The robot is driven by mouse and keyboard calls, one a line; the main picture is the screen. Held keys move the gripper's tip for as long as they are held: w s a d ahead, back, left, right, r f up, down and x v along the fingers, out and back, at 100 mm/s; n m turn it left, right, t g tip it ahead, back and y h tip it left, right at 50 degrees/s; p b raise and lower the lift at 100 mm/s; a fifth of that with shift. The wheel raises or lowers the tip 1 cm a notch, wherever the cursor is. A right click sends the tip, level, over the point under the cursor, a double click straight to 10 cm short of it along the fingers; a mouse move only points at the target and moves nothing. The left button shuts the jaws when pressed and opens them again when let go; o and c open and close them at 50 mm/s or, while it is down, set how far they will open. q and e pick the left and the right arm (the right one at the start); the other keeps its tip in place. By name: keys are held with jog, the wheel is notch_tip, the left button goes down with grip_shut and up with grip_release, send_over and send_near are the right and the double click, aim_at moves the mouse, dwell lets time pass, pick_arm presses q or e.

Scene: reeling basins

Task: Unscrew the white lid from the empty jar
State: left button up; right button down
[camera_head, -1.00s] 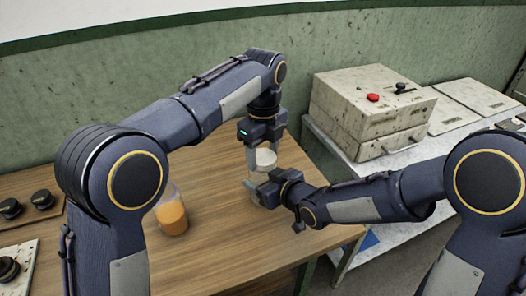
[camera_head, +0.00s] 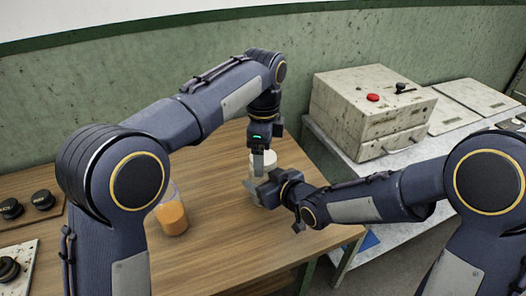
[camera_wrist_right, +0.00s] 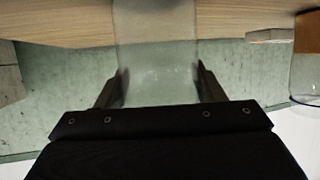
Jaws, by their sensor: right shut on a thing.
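The empty jar is clear; it stands near the table's right side, mostly hidden behind my grippers in the head view. Its white lid (camera_head: 269,157) shows just right of my left gripper's finger. My left gripper (camera_head: 261,164) points straight down over the lid, seen side-on with one finger in front; whether it grips the lid or stands open around it is not clear. My right gripper (camera_head: 262,190) comes in from the right, shut on the jar's body. In the right wrist view the clear jar (camera_wrist_right: 157,55) sits between the two fingers.
Another jar with orange contents (camera_head: 172,214) stands to the left on the wooden table (camera_head: 225,240). Black knobs (camera_head: 43,199) are at the far left. A worn box with a red button (camera_head: 372,98) is on the right bench. The table's front is clear.

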pick_arm(q)
notch_tip(320, 180, up, 4)
jog(key=shift+r, duration=0.2)
jog(key=shift+c, duration=0.4)
jog(key=r+m, duration=0.1)
jog(key=m, duration=0.2)
jog(key=shift+d+r+m, duration=0.25)
jog(key=shift+r+m, duration=0.05)
jog(key=shift+r, duration=0.05)
jog(key=m, duration=0.1)
jog(key=r+m, duration=0.1)
jog(key=m, duration=0.1)
jog(key=shift+a+r, duration=0.2)
jog(key=shift+r, duration=0.1)
jog(key=shift+f, duration=0.15)
notch_tip(320, 180, down, 8)
jog(key=shift+r, duration=0.25)
